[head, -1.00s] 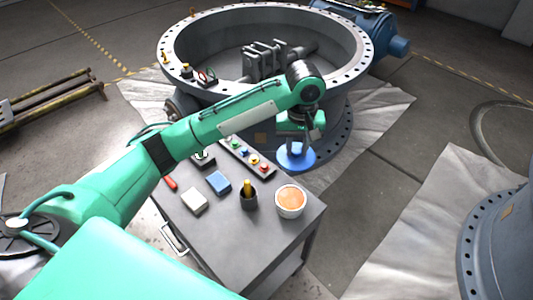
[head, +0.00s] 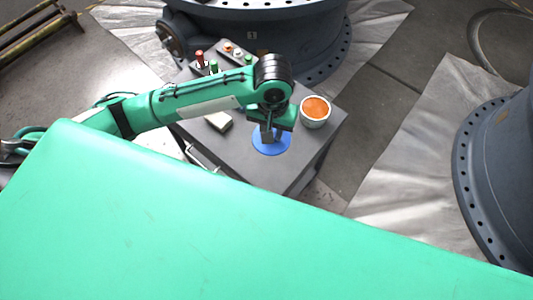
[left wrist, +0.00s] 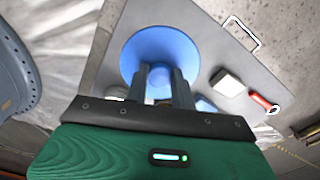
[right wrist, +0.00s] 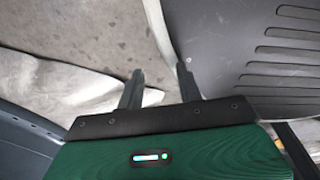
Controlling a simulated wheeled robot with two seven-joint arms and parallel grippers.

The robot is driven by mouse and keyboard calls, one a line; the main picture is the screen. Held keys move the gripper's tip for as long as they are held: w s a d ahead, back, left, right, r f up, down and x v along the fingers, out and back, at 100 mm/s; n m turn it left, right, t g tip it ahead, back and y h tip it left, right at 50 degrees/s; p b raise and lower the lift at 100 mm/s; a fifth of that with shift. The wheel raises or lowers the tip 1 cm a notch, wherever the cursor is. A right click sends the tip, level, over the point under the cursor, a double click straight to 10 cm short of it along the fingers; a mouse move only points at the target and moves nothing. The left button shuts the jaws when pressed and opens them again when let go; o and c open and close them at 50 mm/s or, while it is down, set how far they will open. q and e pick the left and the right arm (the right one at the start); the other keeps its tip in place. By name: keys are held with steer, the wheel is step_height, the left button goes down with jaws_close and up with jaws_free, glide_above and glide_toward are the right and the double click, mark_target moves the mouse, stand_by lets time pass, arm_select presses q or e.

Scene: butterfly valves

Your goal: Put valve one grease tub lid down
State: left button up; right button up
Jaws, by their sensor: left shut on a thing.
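The round blue lid (head: 270,143) is in my left gripper (head: 268,130), over the front part of the grey cart top (head: 290,175). In the left wrist view my left gripper (left wrist: 160,82) is shut on the knob in the middle of the lid (left wrist: 143,42). The lid lies about flat; I cannot tell whether it touches the cart top. The open grease tub (head: 315,112), white with orange grease, stands at the right of the cart, apart from the lid. My right gripper (right wrist: 160,85) is open and empty in the right wrist view.
A pale block (head: 218,121) lies on the cart left of the lid; a red-handled tool (left wrist: 262,103) shows in the left wrist view. Colored plugs (head: 236,52) stand at the cart's back. A large valve body (head: 490,190) is at the right.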

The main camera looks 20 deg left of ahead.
arm_select(q)
glide_above(271, 162)
step_height(271, 162, down, 10)
steer(key=shift+s+a+f, duration=0.1)
steer(key=shift+s+f, duration=0.05)
steer(key=shift+f+b, duration=0.3)
steer(key=shift+f, duration=0.65)
step_height(271, 162, down, 3)
steer(key=shift+f, duration=0.3)
steer(key=o, duration=1)
steer(key=shift+c, duration=0.2)
arm_select(e)
steer(key=shift+w+a, duration=0.1)
steer(key=shift+w, duration=0.45)
steer(key=shift+a, duration=0.1)
